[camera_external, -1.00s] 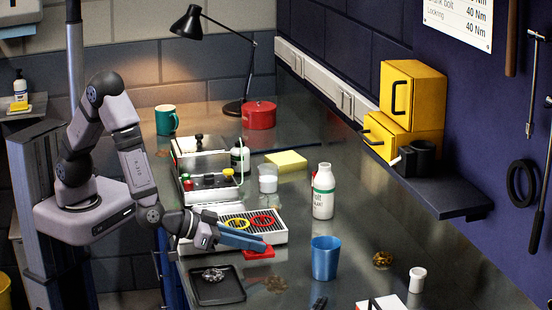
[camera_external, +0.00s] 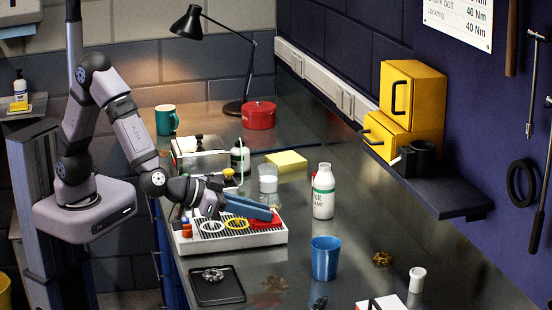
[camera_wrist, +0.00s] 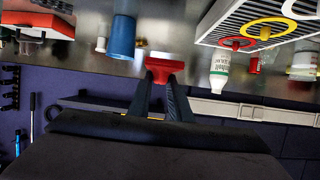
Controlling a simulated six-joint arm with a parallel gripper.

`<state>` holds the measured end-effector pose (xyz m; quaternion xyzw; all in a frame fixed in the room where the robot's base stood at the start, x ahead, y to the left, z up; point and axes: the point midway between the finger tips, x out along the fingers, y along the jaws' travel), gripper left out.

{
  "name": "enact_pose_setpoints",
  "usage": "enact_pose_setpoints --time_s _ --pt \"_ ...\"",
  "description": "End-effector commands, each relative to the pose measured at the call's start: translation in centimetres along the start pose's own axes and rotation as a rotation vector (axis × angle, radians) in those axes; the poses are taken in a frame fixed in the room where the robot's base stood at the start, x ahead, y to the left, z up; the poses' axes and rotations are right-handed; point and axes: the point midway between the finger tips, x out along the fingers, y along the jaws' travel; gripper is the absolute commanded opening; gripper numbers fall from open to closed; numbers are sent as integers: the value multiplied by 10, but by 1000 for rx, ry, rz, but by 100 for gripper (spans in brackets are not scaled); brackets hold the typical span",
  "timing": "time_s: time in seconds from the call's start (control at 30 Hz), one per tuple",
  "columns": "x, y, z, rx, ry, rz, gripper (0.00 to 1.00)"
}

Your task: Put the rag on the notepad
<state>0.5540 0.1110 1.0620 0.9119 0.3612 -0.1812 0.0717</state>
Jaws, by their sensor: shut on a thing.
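The red rag (camera_wrist: 164,68) is pinched between the fingertips of my gripper (camera_wrist: 161,84) in the wrist view. In the external view my gripper (camera_external: 270,214) is raised above the right end of the grated tray, and the rag (camera_external: 277,220) shows as red at its tips, partly hidden by the blue fingers. A white pad, which looks like the notepad (camera_external: 390,303), lies at the bottom edge of the external view with a dark pen-like thing on it, cut off by the frame. My gripper is apart from it, farther back and left.
The grated tray (camera_external: 275,238) holds white, yellow and red rings. A blue cup (camera_external: 325,258) and a white bottle (camera_external: 323,192) stand to its right. A black tray (camera_external: 217,299) lies in front, and a small white container (camera_external: 417,280) stands right of the pad.

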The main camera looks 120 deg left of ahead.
Motion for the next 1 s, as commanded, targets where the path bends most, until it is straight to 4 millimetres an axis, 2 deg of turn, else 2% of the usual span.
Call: enact_pose_setpoints --time_s 0.17,0.27,0.37,0.5,0.7,0.87,1.0 --pt "39 -13 -34 -11 2 -19 0" --pt "70 -30 -59 -15 3 -30 0" --pt "103 -55 -85 -19 3 -42 0" --pt "144 -101 -115 -25 2 -62 0" --pt "186 -175 -144 -38 1 -95 0" --pt "207 -238 -146 -57 0 -141 0" --pt "218 -300 -142 -80 0 -195 0"
